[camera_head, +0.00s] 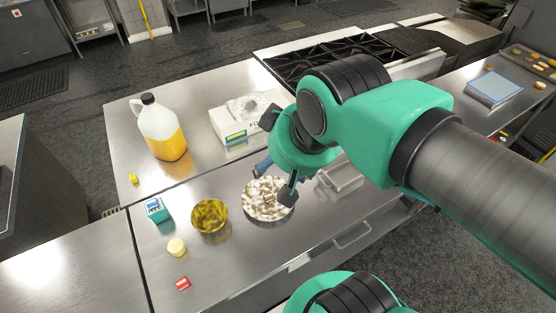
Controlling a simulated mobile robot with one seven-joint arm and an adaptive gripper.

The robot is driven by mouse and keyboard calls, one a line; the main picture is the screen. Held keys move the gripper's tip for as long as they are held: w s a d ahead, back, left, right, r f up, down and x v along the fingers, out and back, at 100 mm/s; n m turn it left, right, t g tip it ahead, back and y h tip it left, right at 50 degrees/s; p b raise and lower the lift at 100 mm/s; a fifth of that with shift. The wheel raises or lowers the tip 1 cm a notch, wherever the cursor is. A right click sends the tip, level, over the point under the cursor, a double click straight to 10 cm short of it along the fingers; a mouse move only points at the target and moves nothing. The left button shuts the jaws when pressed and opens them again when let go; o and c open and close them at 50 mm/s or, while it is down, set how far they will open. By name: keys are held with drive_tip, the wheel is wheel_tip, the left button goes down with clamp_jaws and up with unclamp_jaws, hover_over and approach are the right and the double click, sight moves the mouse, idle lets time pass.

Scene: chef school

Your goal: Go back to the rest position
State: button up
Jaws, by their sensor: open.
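My gripper (278,159) is at the end of my green and grey arm, over the steel counter. Its jaws are open, with one dark finger to the upper left and one to the lower right. The lower finger hangs over the right part of a speckled white and brown plate (257,210). A small blue thing (263,167) shows beside the gripper above the plate; I cannot tell if it is part of the gripper. Something small and reddish lies on the plate, too small to name. The wrist hides part of the counter behind it.
A jug of yellow liquid (160,130), a white box (228,119), a yellow bowl (209,217), a teal box (156,209), a pale round piece (176,247) and a red packet (182,283) stand on the counter (222,281). A stove (318,62) lies behind; a metal pan (343,177) sits right.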

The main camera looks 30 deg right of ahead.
drive_tip(key=shift+f, duration=0.15)
wheel_tip(320, 180, down, 6)
drive_tip(key=b, duration=0.6)
